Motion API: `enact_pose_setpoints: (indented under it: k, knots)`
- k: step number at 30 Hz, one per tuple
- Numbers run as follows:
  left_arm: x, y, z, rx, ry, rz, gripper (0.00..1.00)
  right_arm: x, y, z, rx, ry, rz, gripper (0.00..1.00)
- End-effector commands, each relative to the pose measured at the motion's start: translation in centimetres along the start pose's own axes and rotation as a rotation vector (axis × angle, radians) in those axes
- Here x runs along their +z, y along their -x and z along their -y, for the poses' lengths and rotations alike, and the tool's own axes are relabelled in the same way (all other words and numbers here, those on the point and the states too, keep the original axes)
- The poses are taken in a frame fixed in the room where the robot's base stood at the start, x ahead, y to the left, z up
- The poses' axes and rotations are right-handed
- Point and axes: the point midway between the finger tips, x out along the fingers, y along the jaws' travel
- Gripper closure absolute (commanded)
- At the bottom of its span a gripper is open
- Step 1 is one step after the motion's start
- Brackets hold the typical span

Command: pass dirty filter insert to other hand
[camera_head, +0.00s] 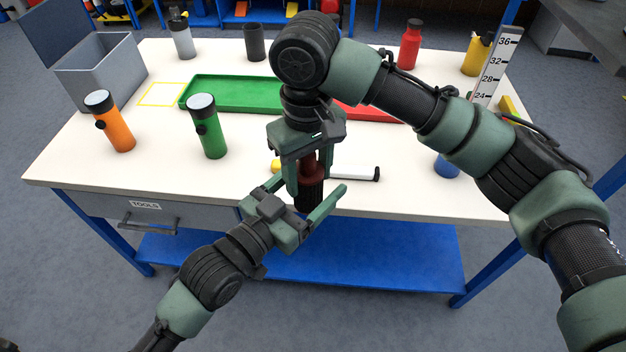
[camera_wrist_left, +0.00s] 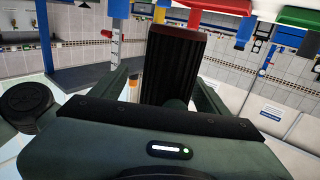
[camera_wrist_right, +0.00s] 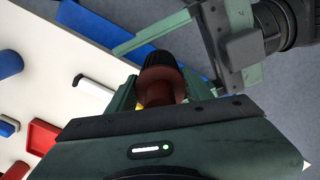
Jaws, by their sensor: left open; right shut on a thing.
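The dirty filter insert (camera_head: 309,192) is a dark ribbed cylinder with a red-brown upper part. My right gripper (camera_head: 308,165) is shut on its red-brown part from above and holds it upright over the table's front edge. My left gripper (camera_head: 305,203) is open, with a finger on either side of the dark lower part. In the left wrist view the insert (camera_wrist_left: 172,65) stands between the open fingers; contact cannot be told. In the right wrist view the insert (camera_wrist_right: 160,82) points away from my right gripper, near the left gripper's fingers.
The white table (camera_head: 110,180) carries orange (camera_head: 112,125) and green (camera_head: 209,130) flashlights, a green tray (camera_head: 235,92), a partly hidden red tray (camera_head: 372,112) and a white rod (camera_head: 350,172). A grey open bin (camera_head: 100,75) stands at the back left. The front left tabletop is clear.

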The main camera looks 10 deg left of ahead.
Motion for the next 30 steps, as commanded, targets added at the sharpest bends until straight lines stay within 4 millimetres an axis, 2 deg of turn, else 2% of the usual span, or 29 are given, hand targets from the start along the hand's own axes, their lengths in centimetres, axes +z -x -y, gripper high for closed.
enact_pose_setpoints:
  k: [5, 12, 14, 15, 17, 30]
  knots:
    - [0.01, 0.01, -0.01, 0.000, 0.000, 0.000, 0.24, -0.01, 0.02, 0.01, 0.000, 0.000, 0.000, 0.92]
    - [-0.02, 0.04, -0.15, 0.003, 0.001, -0.001, 0.91, -0.07, 0.03, 0.02, -0.001, 0.000, -0.003, 0.92]
    - [-0.04, 0.04, -0.22, 0.004, 0.002, -0.001, 0.92, -0.12, 0.05, 0.03, -0.001, -0.001, -0.005, 0.92]
    - [-0.10, 0.04, -0.25, 0.005, 0.002, -0.002, 0.92, -0.17, 0.06, 0.04, -0.001, -0.001, -0.007, 0.41]
    - [-0.10, 0.04, -0.25, 0.005, 0.002, -0.003, 0.92, -0.17, 0.06, 0.05, -0.001, -0.001, -0.007, 0.24]
    - [-0.08, 0.02, -0.29, 0.005, 0.003, -0.002, 0.92, -0.14, 0.07, 0.31, -0.006, 0.003, -0.006, 0.24]
